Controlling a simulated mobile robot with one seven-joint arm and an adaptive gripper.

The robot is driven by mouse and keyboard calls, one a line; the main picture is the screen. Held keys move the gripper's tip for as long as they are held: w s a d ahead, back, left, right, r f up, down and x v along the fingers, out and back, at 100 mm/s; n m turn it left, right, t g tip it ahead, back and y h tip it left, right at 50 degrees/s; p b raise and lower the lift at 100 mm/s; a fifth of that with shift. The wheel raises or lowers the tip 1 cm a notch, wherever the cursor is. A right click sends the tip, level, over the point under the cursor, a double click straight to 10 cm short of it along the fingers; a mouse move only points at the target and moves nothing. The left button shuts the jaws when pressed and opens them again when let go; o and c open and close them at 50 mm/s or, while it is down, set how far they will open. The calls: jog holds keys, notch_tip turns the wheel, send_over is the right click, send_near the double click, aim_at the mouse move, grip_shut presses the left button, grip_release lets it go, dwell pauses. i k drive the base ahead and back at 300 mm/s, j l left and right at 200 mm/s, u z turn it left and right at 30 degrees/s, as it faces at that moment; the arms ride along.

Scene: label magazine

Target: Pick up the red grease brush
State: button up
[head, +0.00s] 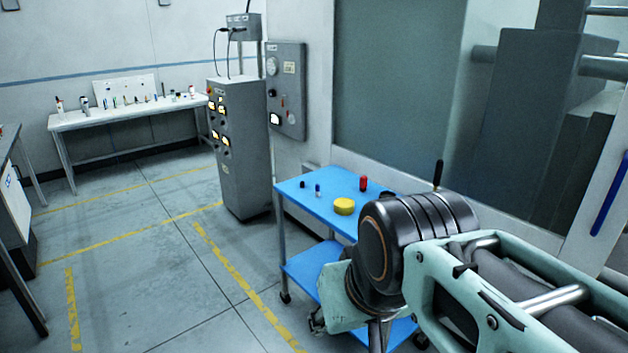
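A small upright red object (363,184) stands near the back edge of the blue cart's top (330,178). It is too small for me to tell whether it is the red grease brush; no bristles show. My arm crosses the lower right and covers the cart's near right part, so anything there is hidden. My gripper cannot be made out in this view.
A yellow round object (344,206), a small blue-and-white item (317,190) and a small dark item (302,184) are on the cart. A grey control cabinet (240,150) stands behind it. A white bench (140,113) holds several small items. Floor at left is clear.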

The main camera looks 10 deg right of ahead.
aim_at(363, 179)
jog(key=z, duration=2.25)
jog(key=i+j+u, duration=0.1)
jog(key=u, duration=1.5)
jog(key=i+j+z, duration=0.3)
jog(key=i+j, duration=0.6)
jog(key=i, duration=0.05)
